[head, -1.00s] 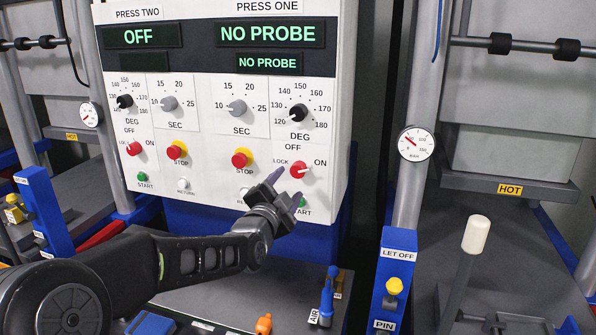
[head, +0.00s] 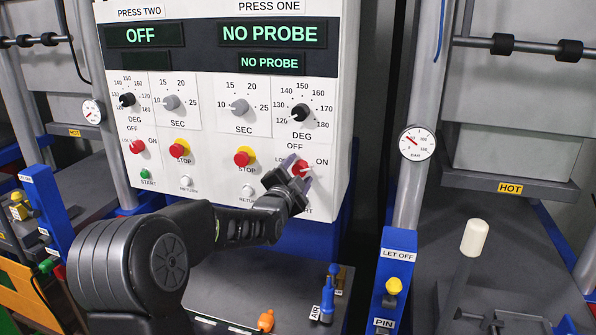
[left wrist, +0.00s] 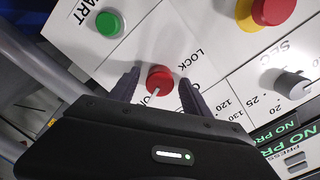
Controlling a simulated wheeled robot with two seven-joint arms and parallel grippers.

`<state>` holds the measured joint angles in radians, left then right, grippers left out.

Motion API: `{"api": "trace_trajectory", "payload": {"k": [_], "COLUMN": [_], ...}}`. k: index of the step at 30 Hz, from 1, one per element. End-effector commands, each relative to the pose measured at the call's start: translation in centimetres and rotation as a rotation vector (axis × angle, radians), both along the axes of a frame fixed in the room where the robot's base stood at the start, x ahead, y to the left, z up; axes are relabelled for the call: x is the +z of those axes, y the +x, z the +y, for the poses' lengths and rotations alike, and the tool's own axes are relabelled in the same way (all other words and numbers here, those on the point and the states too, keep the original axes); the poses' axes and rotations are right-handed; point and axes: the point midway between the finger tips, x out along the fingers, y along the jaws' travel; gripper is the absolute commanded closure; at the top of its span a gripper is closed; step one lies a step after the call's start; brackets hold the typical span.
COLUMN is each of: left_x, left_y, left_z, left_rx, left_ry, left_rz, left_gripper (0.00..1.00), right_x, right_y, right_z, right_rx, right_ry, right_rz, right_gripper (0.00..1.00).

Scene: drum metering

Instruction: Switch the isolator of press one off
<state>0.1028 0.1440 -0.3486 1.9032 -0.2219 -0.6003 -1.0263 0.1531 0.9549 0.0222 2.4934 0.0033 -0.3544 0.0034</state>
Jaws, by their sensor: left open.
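The isolator of press one is a red knob (head: 301,168) low on the right of the white panel (head: 215,205), with OFF above it, LOCK left and ON right. Its white pointer is turned towards ON. My left gripper (head: 295,175) is open at the knob, one finger on its upper left, the other on its lower right. In the left wrist view the red knob (left wrist: 160,77) sits between the spread fingers (left wrist: 158,92), with a gap visible on each side. The gripper hides part of the labels near it. My right gripper is out of view.
A red stop button on yellow (head: 243,157) and a return button (head: 248,193) lie left of the isolator. The DEG dial (head: 299,113) is above it. Press one's display (head: 271,34) reads NO PROBE. A blue LET OFF post (head: 398,245) stands to the right.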

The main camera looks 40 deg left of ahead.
Motion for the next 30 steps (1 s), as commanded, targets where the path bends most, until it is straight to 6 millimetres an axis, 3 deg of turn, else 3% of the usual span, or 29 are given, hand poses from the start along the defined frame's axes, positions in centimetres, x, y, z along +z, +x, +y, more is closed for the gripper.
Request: {"api": "trace_trajectory", "payload": {"k": [4, 24, 30], "left_x": [-0.02, -0.04, -0.07], "left_y": [-0.02, -0.03, -0.03], "left_z": [-0.01, -0.04, -0.05], "left_rx": [0.0, -0.001, -0.001], "left_ry": [0.0, 0.0, -0.001], "left_rz": [0.0, 0.001, 0.0], "left_gripper": [0.44, 0.99, 1.0], "right_x": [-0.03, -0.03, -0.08], "right_y": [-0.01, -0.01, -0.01], "right_z": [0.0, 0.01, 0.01], "right_rx": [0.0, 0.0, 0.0], "right_ry": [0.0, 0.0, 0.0], "right_rz": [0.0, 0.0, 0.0], "right_gripper": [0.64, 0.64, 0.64]}}
